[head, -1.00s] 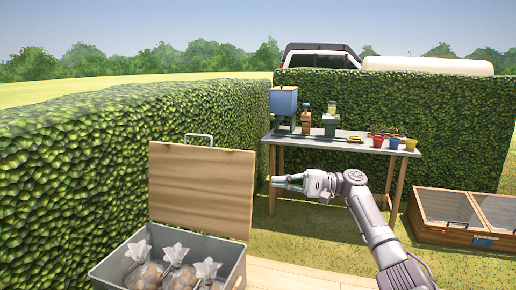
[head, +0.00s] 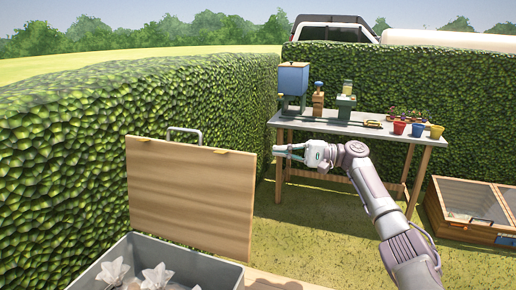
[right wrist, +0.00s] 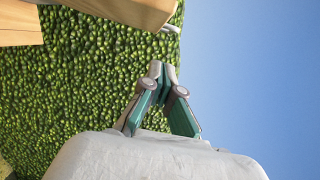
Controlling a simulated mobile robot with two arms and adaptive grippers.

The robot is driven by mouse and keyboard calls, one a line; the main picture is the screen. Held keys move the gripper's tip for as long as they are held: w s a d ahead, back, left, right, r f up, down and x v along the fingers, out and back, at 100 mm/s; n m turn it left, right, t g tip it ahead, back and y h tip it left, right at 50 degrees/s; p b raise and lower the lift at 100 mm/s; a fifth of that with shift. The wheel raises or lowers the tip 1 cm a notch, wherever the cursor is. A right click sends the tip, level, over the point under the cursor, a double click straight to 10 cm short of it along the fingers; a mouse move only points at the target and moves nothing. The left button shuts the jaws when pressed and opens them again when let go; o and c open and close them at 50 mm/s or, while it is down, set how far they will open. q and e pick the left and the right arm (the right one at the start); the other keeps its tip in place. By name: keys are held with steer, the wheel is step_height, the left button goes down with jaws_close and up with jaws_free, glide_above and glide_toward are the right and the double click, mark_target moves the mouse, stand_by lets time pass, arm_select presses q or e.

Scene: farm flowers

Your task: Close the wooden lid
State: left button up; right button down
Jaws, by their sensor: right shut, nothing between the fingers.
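The wooden lid (head: 188,195) stands open, upright at the back of a grey box (head: 190,254). A metal handle (head: 185,131) shows at its top edge. In the right wrist view, wooden parts, probably the lid (right wrist: 135,8), show at the top left. My right gripper (head: 279,152) is to the right of the lid, near the height of its upper part and apart from it in the picture. Its fingertips meet in the right wrist view (right wrist: 156,70), with nothing between them. My left gripper is not in view.
Several clear bags (head: 155,276) sit in the box. A hedge (head: 70,165) runs behind the lid. A table (head: 340,125) with a blue-topped dispenser, pots and tools stands behind my right arm. A wooden cold frame (head: 465,210) lies at the right. Grass between is clear.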

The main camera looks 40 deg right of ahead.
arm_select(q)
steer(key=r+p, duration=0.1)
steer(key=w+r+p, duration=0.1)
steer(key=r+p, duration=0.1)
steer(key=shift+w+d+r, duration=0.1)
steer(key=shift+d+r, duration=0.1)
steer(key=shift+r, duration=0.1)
arm_select(e)
steer(key=w+a, duration=0.2)
steer(key=a, duration=0.5)
steer(key=shift+r, duration=0.45)
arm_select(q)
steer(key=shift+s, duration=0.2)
